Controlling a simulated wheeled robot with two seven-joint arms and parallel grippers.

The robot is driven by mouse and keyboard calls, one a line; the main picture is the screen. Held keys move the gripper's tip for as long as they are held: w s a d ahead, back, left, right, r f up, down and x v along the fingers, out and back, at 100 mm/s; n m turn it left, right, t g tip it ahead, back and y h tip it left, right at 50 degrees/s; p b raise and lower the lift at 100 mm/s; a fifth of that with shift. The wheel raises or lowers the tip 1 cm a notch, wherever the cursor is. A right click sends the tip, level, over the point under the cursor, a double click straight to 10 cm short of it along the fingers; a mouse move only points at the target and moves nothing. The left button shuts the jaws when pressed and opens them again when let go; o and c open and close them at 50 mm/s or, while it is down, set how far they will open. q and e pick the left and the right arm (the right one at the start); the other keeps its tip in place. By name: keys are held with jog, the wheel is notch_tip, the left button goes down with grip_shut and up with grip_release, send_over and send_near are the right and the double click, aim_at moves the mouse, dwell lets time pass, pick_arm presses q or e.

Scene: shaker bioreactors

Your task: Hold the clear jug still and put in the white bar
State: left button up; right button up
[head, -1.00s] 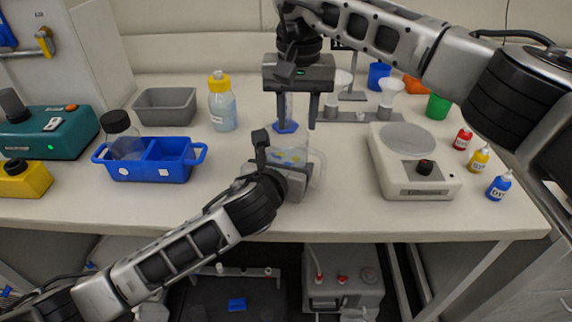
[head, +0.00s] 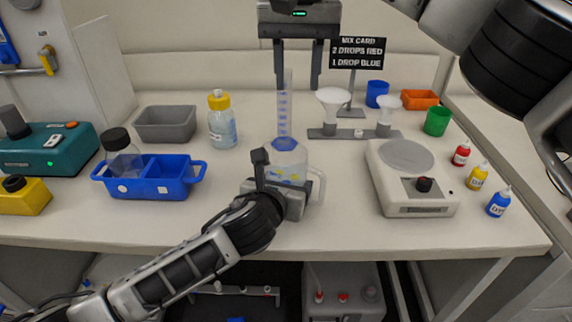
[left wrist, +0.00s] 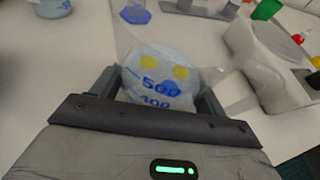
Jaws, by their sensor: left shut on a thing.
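The clear jug (head: 291,160) stands on the bench, with its handle on the right. It fills the middle of the left wrist view, with blue numbers and yellow spots on it (left wrist: 160,76). My left gripper (head: 283,186) is shut on the jug from the near side, one finger on each side in the left wrist view (left wrist: 158,95). My right gripper (head: 297,84) is open and appears empty, raised above and behind the jug. I cannot make out the white bar in either view; the jug's bottom is partly hidden by my left gripper.
A measuring cylinder (head: 285,115) with a blue base stands behind the jug. A rack with funnels (head: 334,100) and a stirrer plate (head: 390,195) are to the right, with dropper bottles (head: 499,202) beyond. A blue caddy (head: 130,188) is left. The front bench strip is clear.

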dwell(0.4)
pick_arm(q)
jog(key=o, duration=1.5)
jog(key=shift+c, duration=0.2)
